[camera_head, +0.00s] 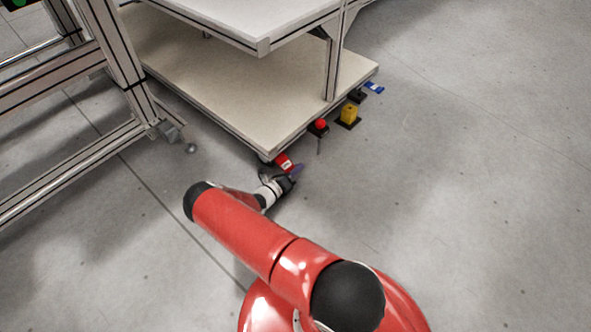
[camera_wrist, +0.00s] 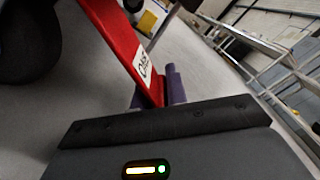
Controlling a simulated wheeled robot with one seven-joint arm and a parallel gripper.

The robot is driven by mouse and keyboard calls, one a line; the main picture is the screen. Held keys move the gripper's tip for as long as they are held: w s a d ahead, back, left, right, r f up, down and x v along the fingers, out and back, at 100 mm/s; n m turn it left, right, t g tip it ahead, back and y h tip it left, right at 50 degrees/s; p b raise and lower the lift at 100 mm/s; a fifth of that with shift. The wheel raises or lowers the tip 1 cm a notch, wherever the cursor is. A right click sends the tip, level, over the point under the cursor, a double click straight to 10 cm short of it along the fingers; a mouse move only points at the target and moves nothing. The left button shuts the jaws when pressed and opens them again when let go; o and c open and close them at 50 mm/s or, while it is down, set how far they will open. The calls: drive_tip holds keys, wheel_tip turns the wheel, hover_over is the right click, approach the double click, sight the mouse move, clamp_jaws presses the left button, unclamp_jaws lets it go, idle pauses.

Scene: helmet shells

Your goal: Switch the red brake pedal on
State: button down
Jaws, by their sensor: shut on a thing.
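The red brake pedal (camera_head: 283,161) sits low at the near corner of the cart's lower shelf. In the wrist view the pedal (camera_wrist: 112,40) is a slanted red bar with a white label near its lower end. My gripper (camera_head: 293,171) is at the pedal's outer end. In the wrist view the purple fingers of my gripper (camera_wrist: 157,90) are at the pedal's tip, one on each side, shut on it. The dark gripper body hides the area below the tip.
A cart with a beige lower shelf (camera_head: 220,85) stands above the pedal. Along its edge are a red button (camera_head: 320,125), a yellow block (camera_head: 349,113) and a blue pedal (camera_head: 374,87). A metal frame (camera_head: 60,180) stands left. The floor at right is clear.

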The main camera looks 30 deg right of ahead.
drive_tip(key=c, duration=1.4)
unclamp_jaws()
drive_tip(key=shift+a, duration=0.15)
drive_tip(key=v, duration=0.7)
drive_tip(key=shift+s+a+p, duration=0.1)
drive_tip(key=shift+a+p, duration=0.2)
drive_tip(key=shift+p, duration=0.05)
